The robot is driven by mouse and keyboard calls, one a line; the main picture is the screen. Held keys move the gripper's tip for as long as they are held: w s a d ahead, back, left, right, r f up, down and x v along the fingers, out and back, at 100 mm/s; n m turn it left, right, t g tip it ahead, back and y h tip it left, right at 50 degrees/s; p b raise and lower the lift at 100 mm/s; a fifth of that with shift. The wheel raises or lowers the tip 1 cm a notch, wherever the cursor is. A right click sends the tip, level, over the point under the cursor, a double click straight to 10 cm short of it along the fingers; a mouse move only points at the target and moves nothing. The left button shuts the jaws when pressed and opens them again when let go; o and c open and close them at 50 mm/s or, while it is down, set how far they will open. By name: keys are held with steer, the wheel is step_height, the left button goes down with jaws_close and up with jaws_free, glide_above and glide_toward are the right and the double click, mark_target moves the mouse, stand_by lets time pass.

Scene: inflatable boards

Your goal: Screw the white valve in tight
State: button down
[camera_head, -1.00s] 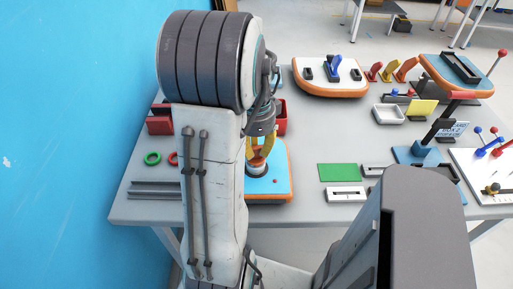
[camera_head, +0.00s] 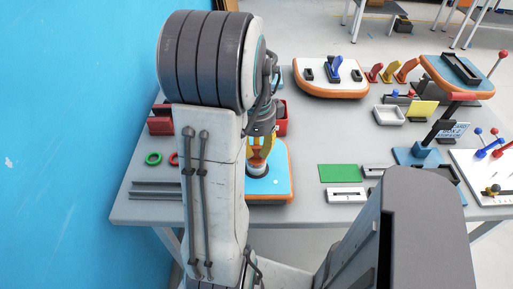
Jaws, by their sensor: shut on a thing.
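The blue inflatable board with an orange rim (camera_head: 281,185) lies on the near left part of the grey table, partly hidden behind my arm. The valve (camera_head: 257,170) stands upright on it, with a grey-white body showing below my fingers. My gripper (camera_head: 261,149) points down from above, its yellow-orange fingers shut on the valve's top. The fingers and arm hide most of the valve, so its seating cannot be seen. A small pale dot shows on the board right of the valve.
My arm covers the table's left middle. Red bins (camera_head: 160,121), a green ring (camera_head: 153,158) and a grey rail (camera_head: 154,190) lie left. A green mat (camera_head: 339,173) lies right. Another orange-rimmed board (camera_head: 330,91) lies at the back. Bare table separates the two boards.

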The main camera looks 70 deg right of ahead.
mark_target(257, 148)
steer(key=shift+r+p, duration=1.8)
steer(key=shift+r, duration=0.55)
